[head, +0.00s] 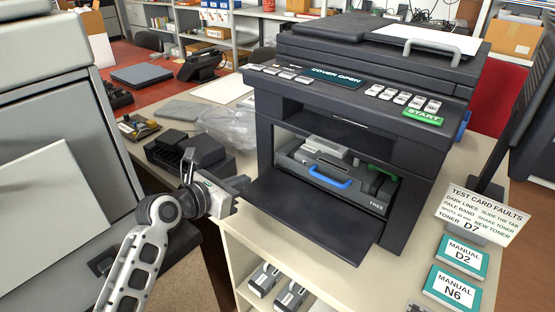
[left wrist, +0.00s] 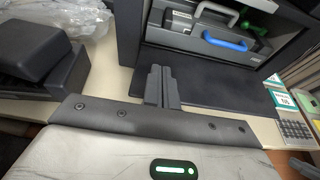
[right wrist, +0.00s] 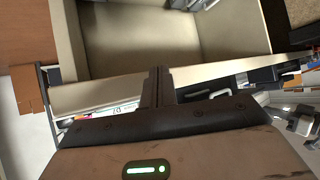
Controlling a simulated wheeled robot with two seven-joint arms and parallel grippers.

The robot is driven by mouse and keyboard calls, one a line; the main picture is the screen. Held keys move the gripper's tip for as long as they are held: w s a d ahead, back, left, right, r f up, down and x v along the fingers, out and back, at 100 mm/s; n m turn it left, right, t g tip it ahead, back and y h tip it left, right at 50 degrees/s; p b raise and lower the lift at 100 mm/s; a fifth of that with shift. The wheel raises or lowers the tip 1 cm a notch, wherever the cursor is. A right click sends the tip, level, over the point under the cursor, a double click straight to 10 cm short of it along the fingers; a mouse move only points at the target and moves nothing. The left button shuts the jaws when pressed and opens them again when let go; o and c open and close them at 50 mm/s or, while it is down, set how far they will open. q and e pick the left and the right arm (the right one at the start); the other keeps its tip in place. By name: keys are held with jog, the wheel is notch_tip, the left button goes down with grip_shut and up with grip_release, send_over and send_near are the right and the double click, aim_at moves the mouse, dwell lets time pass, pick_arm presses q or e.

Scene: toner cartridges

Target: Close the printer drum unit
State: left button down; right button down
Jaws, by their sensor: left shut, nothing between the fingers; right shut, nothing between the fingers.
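The dark printer (head: 345,100) stands on the table with its front cover (head: 320,212) folded down flat. The grey drum unit (head: 310,160) sits in the open bay, with a blue handle (head: 330,178) on its front and the word FREE beside it. My left gripper (head: 240,184) is shut and empty by the left edge of the lowered cover. In the left wrist view its fingers (left wrist: 161,72) point toward the cover, and the blue handle (left wrist: 225,43) shows beyond; contact cannot be told. My right gripper (right wrist: 158,74) is shut and empty, outside the head view, facing a pale open compartment.
Black boxes (head: 185,150) and a clear plastic bag (head: 228,125) lie left of the printer. Grey cartridges (head: 290,297) stand on a shelf below the table top. The printer's display reads COVER OPEN.

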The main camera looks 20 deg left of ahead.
aim_at(286, 160)
pick_arm(q)
jog(key=x, duration=0.4)
jog(key=b+x, duration=0.1)
jog(key=x, duration=0.3)
jog(key=r+x, duration=0.1)
jog(key=x, duration=0.3)
jog(key=shift+w+d+f+b, duration=0.15)
jog(key=shift+w+b, duration=0.15)
jog(key=shift+w, duration=0.25)
jog(key=shift+w+d, duration=0.15)
jog(key=shift+w, duration=0.3)
pick_arm(e)
jog(key=shift+a+f, duration=0.2)
jog(key=shift+a, duration=0.1)
